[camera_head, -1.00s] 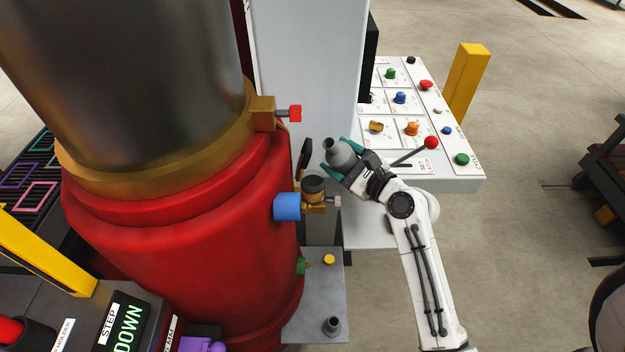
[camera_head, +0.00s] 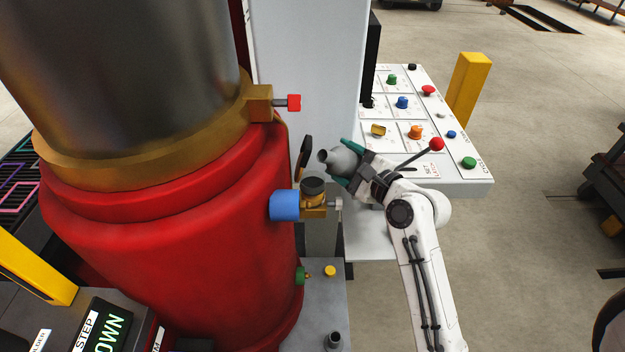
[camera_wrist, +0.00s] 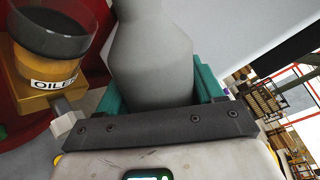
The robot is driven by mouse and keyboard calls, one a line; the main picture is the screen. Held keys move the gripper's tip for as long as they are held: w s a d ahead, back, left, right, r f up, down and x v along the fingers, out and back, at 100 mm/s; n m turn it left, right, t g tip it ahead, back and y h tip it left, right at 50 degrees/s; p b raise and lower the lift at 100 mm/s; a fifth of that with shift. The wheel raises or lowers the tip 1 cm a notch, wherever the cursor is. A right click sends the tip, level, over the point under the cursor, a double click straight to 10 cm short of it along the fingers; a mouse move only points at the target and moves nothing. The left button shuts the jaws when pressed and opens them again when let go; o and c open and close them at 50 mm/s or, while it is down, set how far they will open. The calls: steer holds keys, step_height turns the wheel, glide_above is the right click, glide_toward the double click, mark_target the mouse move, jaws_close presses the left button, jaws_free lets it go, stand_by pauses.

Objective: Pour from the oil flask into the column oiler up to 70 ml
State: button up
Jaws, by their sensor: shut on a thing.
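The grey oil flask (camera_head: 342,161) is held in my gripper (camera_head: 350,163), whose green fingers are shut around its body. The flask is tilted, with its mouth pointing left, above and to the right of the column oiler. The column oiler (camera_head: 313,192) is a dark-topped cup on a brass body at the side of the red column. In the wrist view the oiler's cup (camera_wrist: 55,35) is at the upper left, labelled OILER, beside the flask (camera_wrist: 152,60). No oil stream is visible. The oil level in the cup cannot be read.
A blue cylinder (camera_head: 284,206) adjoins the oiler on the red column (camera_head: 170,235). A dark disc (camera_head: 304,151) stands just behind it. A control panel (camera_head: 455,165) with several buttons and a red-knobbed lever (camera_head: 436,144) lies behind my gripper. A yellow post (camera_head: 468,85) stands farther right.

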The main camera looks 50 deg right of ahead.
steer(key=shift+d+f+n+b, duration=0.1)
steer(key=shift+n+b, duration=0.2)
steer(key=shift+b, duration=0.2)
stand_by(0.3)
steer(key=shift+s+d+r+n+p, duration=0.15)
steer(key=shift+d+r+n+p, duration=0.15)
steer(key=shift+r+n+p, duration=0.45)
stand_by(1.8)
steer(key=shift+d+f+n+h, duration=0.15)
steer(key=shift+n+h, duration=0.25)
steer(key=shift+n, duration=0.35)
stand_by(1.7)
steer(key=shift+a+r+n+g+p, duration=0.2)
steer(key=shift+r+n+g+p, duration=0.1)
steer(key=shift+r+n+p, duration=0.45)
stand_by(1.5)
